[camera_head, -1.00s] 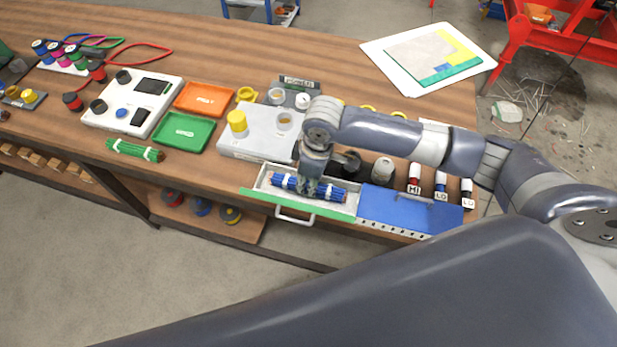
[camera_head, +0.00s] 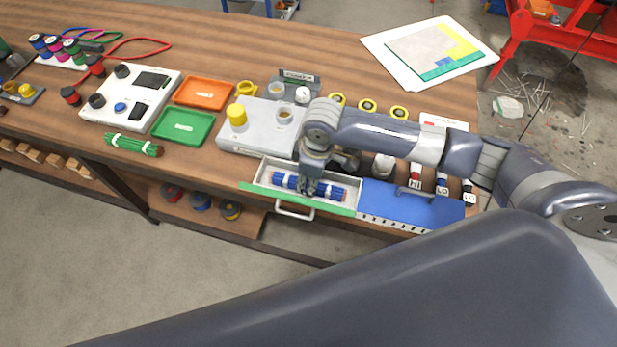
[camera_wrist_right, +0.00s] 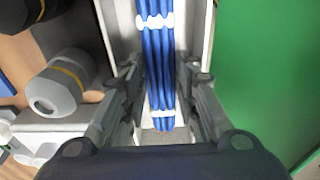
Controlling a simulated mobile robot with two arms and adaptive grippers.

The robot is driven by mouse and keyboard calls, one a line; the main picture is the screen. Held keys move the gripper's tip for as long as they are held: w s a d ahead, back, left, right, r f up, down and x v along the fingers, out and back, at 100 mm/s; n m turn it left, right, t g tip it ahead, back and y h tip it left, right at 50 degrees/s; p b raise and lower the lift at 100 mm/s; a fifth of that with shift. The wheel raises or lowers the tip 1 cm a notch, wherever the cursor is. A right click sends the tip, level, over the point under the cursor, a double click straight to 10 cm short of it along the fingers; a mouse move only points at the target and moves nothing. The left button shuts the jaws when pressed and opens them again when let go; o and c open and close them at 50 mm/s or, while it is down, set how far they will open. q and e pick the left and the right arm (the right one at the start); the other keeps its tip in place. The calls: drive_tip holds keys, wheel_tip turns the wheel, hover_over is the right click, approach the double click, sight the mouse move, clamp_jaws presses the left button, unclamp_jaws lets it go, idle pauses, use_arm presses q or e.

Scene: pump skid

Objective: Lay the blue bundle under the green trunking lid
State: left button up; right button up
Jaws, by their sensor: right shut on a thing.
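The blue bundle (camera_head: 335,191), tied with white bands, lies lengthwise in an open pale trunking channel (camera_head: 264,178) at the front edge of the bench. The green trunking lid (camera_head: 335,208) is open and shows as a strip along the channel's front, with a white handle (camera_head: 293,212) below it. My right gripper (camera_head: 309,190) reaches down into the channel and is shut on the bundle's middle. In the right wrist view the bundle (camera_wrist_right: 157,50) runs between my right fingers (camera_wrist_right: 160,80), and the green lid (camera_wrist_right: 265,70) spreads at the right. My left gripper is out of view.
A closed blue lid (camera_head: 400,205) covers the section to the right. A grey box (camera_head: 262,135) with a yellow knob stands behind the channel. A green bundle (camera_head: 133,145), a green tray (camera_head: 183,126) and an orange tray (camera_head: 203,94) lie to the left.

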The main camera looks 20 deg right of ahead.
drive_tip(key=o, duration=1)
